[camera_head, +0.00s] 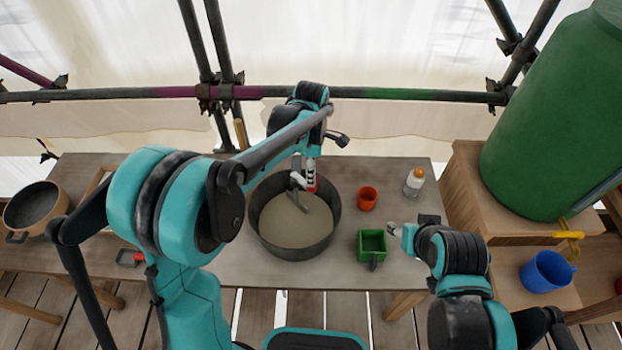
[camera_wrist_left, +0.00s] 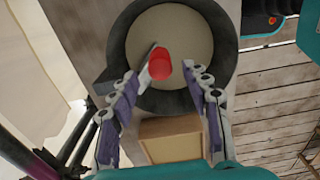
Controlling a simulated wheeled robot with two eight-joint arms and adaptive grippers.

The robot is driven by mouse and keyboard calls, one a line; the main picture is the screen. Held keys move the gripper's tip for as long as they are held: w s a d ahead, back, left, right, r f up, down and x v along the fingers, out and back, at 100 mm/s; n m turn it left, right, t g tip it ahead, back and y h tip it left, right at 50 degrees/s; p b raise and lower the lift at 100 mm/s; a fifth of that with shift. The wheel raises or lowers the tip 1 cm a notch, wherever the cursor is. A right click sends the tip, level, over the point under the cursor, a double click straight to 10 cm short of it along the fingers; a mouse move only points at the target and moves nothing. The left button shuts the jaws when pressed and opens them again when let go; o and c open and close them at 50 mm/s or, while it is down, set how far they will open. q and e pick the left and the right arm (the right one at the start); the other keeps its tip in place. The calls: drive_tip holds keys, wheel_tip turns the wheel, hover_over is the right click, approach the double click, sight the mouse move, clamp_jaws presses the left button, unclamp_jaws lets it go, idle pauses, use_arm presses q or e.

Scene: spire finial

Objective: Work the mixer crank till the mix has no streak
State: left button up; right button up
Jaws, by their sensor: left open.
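The mixing pan (camera_head: 333,225) is a dark round tub on the table, holding a beige mix (camera_head: 280,222) that looks even in colour, with no clear streak visible. A grey crank arm (camera_head: 300,203) lies over the mix. Its red handle (camera_head: 311,182) is partly covered by my left gripper (camera_head: 304,172). In the left wrist view the red handle (camera_wrist_left: 160,65) shows between the spread fingertips of my left gripper (camera_wrist_left: 158,76), which is open around or just above it; contact cannot be told. My right gripper (camera_head: 394,228) is beside the green box, its fingers too small to read.
A blue mug (camera_head: 546,271) and a large green barrel (camera_head: 545,120) are farther right. Scaffold poles (camera_head: 130,94) run behind.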

use_arm(q)
wheel_tip(320, 180, up, 6)
drive_tip(key=shift+r, duration=0.1)
idle(0.4)
idle(0.4)
drive_tip(key=shift+s+a, duration=0.1)
drive_tip(key=s+a+f+m+t+b, duration=0.2)
drive_tip(key=s+a+m, duration=0.4)
drive_tip(key=s+m, duration=0.3)
drive_tip(key=s+a+f+m+t+b, duration=0.3)
drive_tip(key=s+a+m+t, duration=0.2)
drive_tip(key=s+m, duration=0.4)
drive_tip(key=shift+s+a+m, duration=0.4)
drive_tip(key=shift+s+a, duration=0.2)
drive_tip(key=shift+s, duration=0.1)
drive_tip(key=shift+f, duration=0.1)
